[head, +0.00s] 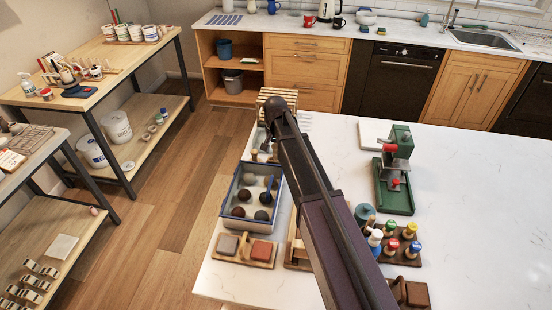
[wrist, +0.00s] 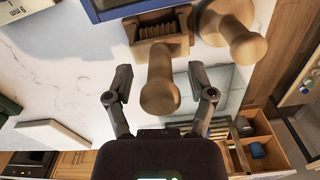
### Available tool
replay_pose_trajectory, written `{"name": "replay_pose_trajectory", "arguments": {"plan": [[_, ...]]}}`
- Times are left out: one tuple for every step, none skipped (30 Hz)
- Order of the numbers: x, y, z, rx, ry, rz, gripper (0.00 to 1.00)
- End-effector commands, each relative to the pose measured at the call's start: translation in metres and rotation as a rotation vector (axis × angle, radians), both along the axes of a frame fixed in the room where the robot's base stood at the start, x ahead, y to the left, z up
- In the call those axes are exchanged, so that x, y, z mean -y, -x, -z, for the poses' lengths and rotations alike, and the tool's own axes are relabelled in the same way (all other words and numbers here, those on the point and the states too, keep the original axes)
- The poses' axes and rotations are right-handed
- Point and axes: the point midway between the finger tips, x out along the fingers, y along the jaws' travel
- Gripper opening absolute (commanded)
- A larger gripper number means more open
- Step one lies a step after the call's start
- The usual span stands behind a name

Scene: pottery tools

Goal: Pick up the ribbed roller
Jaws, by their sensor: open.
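The ribbed roller (wrist: 160,28) is at the top centre of the wrist view. It has dark ribs, and what looks like its pale wooden handle (wrist: 160,85) points toward me. My gripper (wrist: 159,97) is open, with one finger on each side of the rounded handle end and a visible gap on both sides. I cannot tell how far the handle reaches between the fingers in depth. In the head view my gripper (head: 269,143) is over the counter's far left part, and my arm hides much of that area.
Another round-ended wooden tool (wrist: 235,35) stands close on the right. A blue-rimmed tray (head: 226,190) with several balls lies nearer on the counter (head: 480,200). A green press (head: 395,165) and a white slab (wrist: 50,135) are also there. The counter's right side is clear.

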Motion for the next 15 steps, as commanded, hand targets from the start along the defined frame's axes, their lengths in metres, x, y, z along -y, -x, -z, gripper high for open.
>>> {"name": "replay_pose_trajectory", "arguments": {"plan": [[-0.0001, 0.0000, -0.0002, 0.000, 0.000, 0.000, 0.71], [-0.0001, 0.0000, -0.0002, 0.000, 0.000, 0.000, 0.71], [-0.0001, 0.0001, -0.0002, 0.000, 0.000, 0.000, 0.71], [-0.0002, 0.0000, -0.0002, 0.000, 0.000, 0.000, 0.71], [-0.0002, -0.0001, -0.0002, 0.000, 0.000, 0.000, 0.71], [-0.0002, 0.0000, -0.0002, 0.000, 0.000, 0.000, 0.71], [-0.0002, 0.0000, -0.0002, 0.000, 0.000, 0.000, 0.71], [-0.0003, 0.0000, -0.0002, 0.000, 0.000, 0.000, 0.71], [-0.0003, 0.0000, -0.0002, 0.000, 0.000, 0.000, 0.71], [-0.0003, 0.0000, -0.0002, 0.000, 0.000, 0.000, 0.71], [-0.0003, 0.0000, -0.0002, 0.000, 0.000, 0.000, 0.71], [-0.0003, 0.0000, -0.0002, 0.000, 0.000, 0.000, 0.68], [-0.0003, 0.0000, -0.0002, 0.000, 0.000, 0.000, 0.59], [-0.0004, 0.0001, -0.0002, 0.000, 0.000, 0.000, 0.50], [-0.0004, 0.0001, -0.0002, 0.000, 0.000, 0.000, 0.38]]}}
